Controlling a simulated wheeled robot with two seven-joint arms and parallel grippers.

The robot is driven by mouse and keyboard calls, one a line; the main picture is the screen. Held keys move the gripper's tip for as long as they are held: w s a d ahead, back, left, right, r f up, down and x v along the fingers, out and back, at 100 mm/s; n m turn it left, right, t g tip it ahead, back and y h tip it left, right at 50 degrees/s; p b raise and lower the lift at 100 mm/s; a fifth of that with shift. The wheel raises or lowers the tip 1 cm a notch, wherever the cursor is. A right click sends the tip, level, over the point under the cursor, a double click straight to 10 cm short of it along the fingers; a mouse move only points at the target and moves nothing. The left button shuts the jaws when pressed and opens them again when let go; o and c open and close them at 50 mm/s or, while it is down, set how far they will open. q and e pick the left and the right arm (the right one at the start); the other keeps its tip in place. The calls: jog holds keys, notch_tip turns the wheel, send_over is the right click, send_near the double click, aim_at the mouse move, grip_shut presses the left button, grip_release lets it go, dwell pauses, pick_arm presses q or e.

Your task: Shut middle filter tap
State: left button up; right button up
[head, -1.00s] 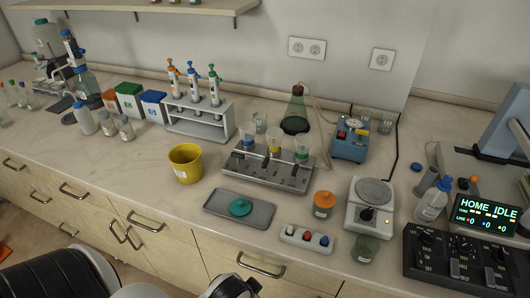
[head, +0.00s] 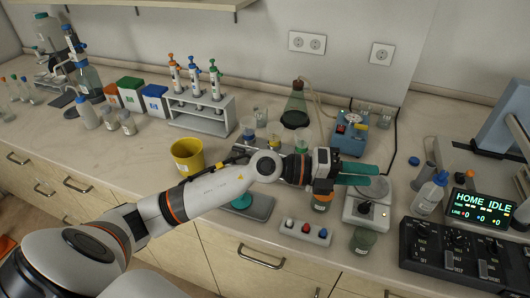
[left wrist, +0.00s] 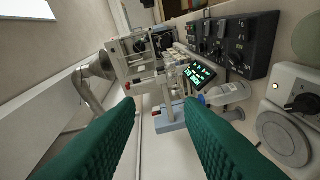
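The filter manifold stands mid-bench in the head view. The tops of its three filter cups show behind my left arm: the left cup (head: 248,130), the middle cup (head: 274,134) and the right cup (head: 301,140). Its front and its taps are hidden by my arm, so the middle tap's position cannot be told. The right gripper is in neither view.
A blue pump (head: 350,133) and flask (head: 295,110) stand behind. The yellow beaker (head: 187,157) and pipette rack (head: 205,115) are left. A control box (head: 465,255) is right.

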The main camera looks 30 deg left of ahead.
pick_arm(q)
jog(key=w+a+f+m+g+y, duration=0.1)
jog(key=w+a+f+g+y, duration=0.15)
jog(key=a+y, duration=0.35)
jog(key=w+a+f+m+g+y, duration=0.1)
jog(key=w+a+f+y, duration=0.2)
jog(key=a, duration=0.5)
jog(key=a+n+y, duration=0.2)
jog(key=a+y, duration=0.5)
jog(key=a, duration=0.8)
jog(key=shift+g, duration=0.35)
jog(key=p+x, duration=0.2)
jog(key=x, duration=0.2)
jog(key=p+x, duration=0.2)
jog(key=x, duration=0.3)
jog(key=shift+d+f, duration=0.2)
jog(key=shift+f, duration=0.15)
jog(key=shift+w+f, duration=0.2)
jog(key=shift+f, duration=0.5)
jog(key=shift+c, duration=0.2)
grip_shut()
